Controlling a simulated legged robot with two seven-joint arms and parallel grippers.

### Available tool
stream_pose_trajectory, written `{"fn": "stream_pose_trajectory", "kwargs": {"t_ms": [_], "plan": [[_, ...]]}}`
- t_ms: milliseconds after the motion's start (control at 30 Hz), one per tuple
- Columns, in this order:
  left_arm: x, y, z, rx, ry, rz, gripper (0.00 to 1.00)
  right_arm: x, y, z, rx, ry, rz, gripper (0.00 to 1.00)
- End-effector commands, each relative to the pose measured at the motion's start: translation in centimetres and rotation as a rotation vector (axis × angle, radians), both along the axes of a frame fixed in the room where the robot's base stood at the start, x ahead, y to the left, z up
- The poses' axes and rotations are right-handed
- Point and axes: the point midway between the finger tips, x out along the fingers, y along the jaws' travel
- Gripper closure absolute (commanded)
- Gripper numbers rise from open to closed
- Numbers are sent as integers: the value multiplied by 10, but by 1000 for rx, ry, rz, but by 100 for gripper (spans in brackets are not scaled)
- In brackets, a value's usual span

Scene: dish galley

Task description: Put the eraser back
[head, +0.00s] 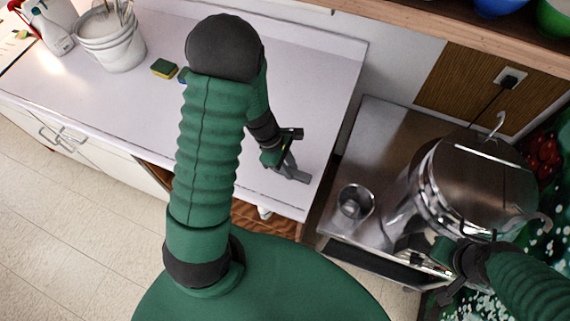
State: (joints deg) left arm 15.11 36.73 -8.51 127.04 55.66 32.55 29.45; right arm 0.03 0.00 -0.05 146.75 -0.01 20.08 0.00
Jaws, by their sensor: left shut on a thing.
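My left gripper (296,175) is over the right end of the white counter (320,85), near its front corner. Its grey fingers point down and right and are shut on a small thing. That thing is too hidden to make out, so I cannot tell whether it is the eraser. No eraser shows clearly elsewhere. A yellow and green sponge (164,68) lies on the counter left of my arm, with a bit of something blue beside it, mostly hidden by the arm. My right gripper (447,293) is low at the right, by the steel pot, its fingers unclear.
A white bucket (112,45) with utensils and a spray bottle (52,30) stand at the counter's left. A large steel pot (475,180) and a metal cup (355,203) stand on the steel table (385,130) at right. A gap separates counter and table.

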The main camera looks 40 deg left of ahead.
Motion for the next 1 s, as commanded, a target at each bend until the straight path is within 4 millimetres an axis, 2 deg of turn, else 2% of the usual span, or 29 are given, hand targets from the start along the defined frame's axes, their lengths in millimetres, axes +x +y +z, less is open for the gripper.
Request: {"fn": "stream_pose_trajectory", "kwargs": {"t_ms": [233,267,433,733,867,1000], "plan": [[1,19,-7,-18,1,4,100,1,0,-1,0,-2,1,100],[1,21,-7,-19,1,5,76,1,0,-1,0,-2,1,100],[1,18,-6,-17,0,5,55,1,1,0,1,-2,2,100],[1,7,-3,-3,2,3,55,1,0,0,0,-2,1,100],[1,10,-1,-7,1,3,55,1,0,3,0,-2,1,100],[1,21,15,-10,-4,5,55,1,0,6,0,-2,1,100]]}}
